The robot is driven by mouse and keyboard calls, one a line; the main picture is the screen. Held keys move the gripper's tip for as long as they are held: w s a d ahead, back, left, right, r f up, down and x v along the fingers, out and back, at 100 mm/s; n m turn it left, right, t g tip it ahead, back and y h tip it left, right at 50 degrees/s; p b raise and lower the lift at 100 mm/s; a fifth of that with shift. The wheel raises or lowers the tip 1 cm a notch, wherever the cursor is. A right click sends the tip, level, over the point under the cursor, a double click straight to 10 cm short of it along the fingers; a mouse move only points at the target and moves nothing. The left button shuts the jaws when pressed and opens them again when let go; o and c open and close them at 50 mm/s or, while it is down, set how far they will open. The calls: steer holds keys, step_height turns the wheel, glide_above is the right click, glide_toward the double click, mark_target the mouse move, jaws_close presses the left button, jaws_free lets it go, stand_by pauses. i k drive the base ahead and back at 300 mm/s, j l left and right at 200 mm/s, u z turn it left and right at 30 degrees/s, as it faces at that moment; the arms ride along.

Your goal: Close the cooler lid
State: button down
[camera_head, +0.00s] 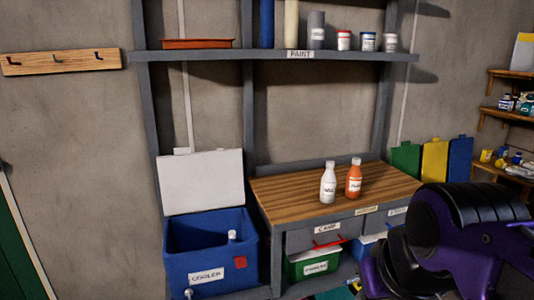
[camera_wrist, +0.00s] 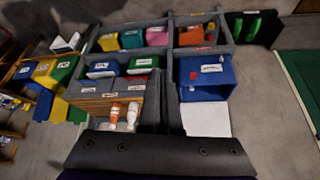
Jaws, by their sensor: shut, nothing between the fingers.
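The blue cooler (camera_head: 193,265) stands at the lower left of the shelving in the head view, with a white "COOLER" label and a red patch on its front. Its white lid (camera_head: 200,182) is open and stands nearly upright at the back rim. A white-capped item (camera_head: 232,237) shows inside. In the wrist view, which looks upside down, the cooler (camera_wrist: 205,91) and lid (camera_wrist: 207,120) are right of centre. My gripper (camera_wrist: 160,150) is a dark bar across the bottom there, shut and empty, apart from the cooler. In the head view only my purple and black arm shows, at lower right.
A wooden-topped bench (camera_head: 300,190) stands right of the cooler, bearing a white bottle (camera_head: 328,185) and an orange bottle (camera_head: 354,180). A green bin (camera_head: 313,265) is below it. A grey shelf (camera_head: 270,54) crosses above the lid. The wall left of the cooler is mostly bare.

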mark_target(189, 182)
steer(key=i+j, duration=0.1)
steer(key=j, duration=0.3)
steer(key=i+j, duration=0.15)
steer(key=j, duration=0.3)
steer(key=i+j, duration=0.1)
steer(key=j, duration=0.3)
steer(key=i+j+z, duration=0.1)
steer(key=j, duration=0.35)
steer(key=i+j, duration=0.15)
steer(key=j, duration=0.25)
